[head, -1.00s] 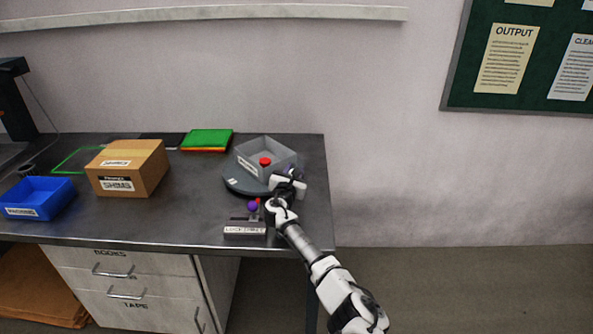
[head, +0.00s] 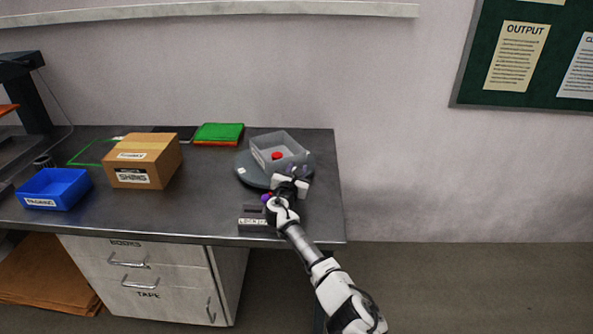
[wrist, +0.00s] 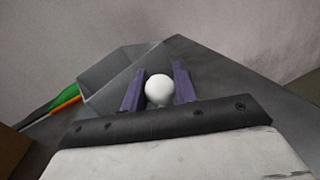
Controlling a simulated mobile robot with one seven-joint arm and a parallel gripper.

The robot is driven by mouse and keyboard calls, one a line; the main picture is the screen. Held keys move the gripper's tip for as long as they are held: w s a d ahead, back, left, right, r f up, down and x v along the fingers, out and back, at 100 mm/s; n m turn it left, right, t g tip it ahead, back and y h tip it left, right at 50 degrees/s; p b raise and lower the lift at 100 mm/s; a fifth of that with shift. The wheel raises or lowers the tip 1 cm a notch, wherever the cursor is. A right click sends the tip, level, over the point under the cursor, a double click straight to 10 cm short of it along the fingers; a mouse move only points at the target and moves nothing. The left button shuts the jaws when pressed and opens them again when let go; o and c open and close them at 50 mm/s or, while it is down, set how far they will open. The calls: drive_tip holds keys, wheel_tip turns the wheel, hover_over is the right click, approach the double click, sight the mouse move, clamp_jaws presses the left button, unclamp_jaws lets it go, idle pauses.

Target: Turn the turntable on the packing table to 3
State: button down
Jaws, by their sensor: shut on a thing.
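The turntable (head: 250,179) is a dark round disc near the right end of the packing table (head: 200,215). My gripper (head: 291,176) is at the disc's front edge. In the wrist view its purple fingers (wrist: 158,88) are shut on a white round knob (wrist: 159,90). The knob's base and any number scale are hidden or too small to read.
A labelled block (head: 254,222) with a purple ball (head: 265,198) stands just left of my wrist. A cardboard box (head: 146,160), a blue bin (head: 60,190) and green folders (head: 218,133) are further left. The table's right edge is close to my arm.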

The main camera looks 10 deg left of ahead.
drive_tip(key=shift+d+f, duration=0.45)
drive_tip(key=shift+d, duration=0.1)
drive_tip(key=c, duration=1.5)
unclamp_jaws()
drive_tip(key=shift+c, duration=0.2)
drive_tip(key=o, duration=0.4)
drive_tip(key=shift+d+r, duration=0.15)
drive_tip(key=shift+r, duration=0.1)
drive_tip(key=shift+o, duration=0.2)
drive_tip(key=shift+a+r, duration=0.1)
drive_tip(key=shift+a, duration=0.2)
drive_tip(key=shift+r, duration=0.25)
wheel_tip(320, 180, up, 19)
drive_tip(key=b, duration=0.2)
drive_tip(key=shift+r, duration=0.2)
drive_tip(key=shift+d, duration=0.1)
